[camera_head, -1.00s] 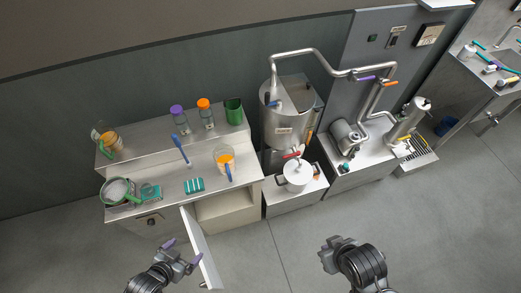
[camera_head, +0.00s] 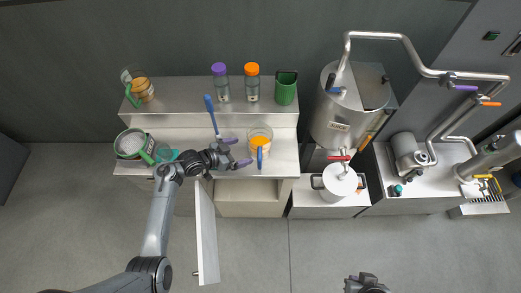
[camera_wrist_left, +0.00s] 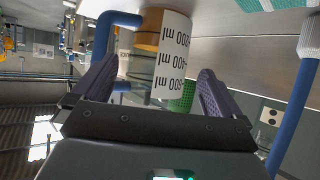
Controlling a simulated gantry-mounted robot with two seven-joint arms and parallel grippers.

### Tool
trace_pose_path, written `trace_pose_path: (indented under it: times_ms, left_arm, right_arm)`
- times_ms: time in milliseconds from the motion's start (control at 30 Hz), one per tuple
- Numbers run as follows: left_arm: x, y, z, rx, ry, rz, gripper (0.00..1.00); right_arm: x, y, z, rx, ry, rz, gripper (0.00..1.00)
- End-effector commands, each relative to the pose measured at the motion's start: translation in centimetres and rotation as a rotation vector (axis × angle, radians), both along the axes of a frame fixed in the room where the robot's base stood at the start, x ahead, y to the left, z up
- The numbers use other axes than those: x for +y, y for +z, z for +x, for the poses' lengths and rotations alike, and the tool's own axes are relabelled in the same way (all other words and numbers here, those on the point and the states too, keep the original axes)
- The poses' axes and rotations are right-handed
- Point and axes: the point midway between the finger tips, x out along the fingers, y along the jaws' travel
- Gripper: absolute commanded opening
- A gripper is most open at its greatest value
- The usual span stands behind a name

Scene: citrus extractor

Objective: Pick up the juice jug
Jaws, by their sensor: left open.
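The juice jug (camera_head: 262,134) is a clear jug with orange juice and a blue handle (camera_head: 260,158). It stands upright on the steel counter. My left gripper (camera_head: 237,152), with purple fingers, is open just left of the jug and its handle. In the left wrist view the jug (camera_wrist_left: 172,50), with its ml scale upside down, appears ahead between the open fingers, its blue handle (camera_wrist_left: 103,35) towards the left one. I see no grip on it. My right arm's end (camera_head: 365,284) shows only at the bottom edge; its fingers cannot be made out.
A blue-handled utensil (camera_head: 211,112) stands close behind my left gripper. A strainer pot (camera_head: 131,143) is at the counter's left. Bottles and a green cup (camera_head: 286,90) stand on the back shelf. A cabinet door (camera_head: 206,235) hangs open below. A white pot (camera_head: 340,182) stands right.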

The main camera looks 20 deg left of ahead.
Motion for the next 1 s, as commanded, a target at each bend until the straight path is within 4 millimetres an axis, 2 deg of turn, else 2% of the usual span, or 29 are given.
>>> trace_pose_path:
  times_ms: [267, 633, 967, 1000]
  left_arm:
    - [-1.0, -0.8, 1.2, 0.001, 0.0, -0.001, 1.0]
    - [-3.1, -2.8, 4.3, 0.002, 0.0, 0.0, 1.0]
    - [-3.3, -3.0, 4.7, 0.001, 0.0, 0.002, 1.0]
    - [-3.3, -3.0, 4.7, 0.001, 0.0, 0.002, 0.95]
  right_arm:
    - [0.0, -0.3, 0.1, -0.002, 0.0, 0.0, 0.0]
    - [0.0, -1.2, 0.1, -0.003, 0.0, 0.0, 0.0]
    - [0.0, -1.2, 0.1, -0.003, 0.0, 0.0, 0.0]
    - [0.0, -1.2, 0.1, -0.003, 0.0, 0.0, 0.0]
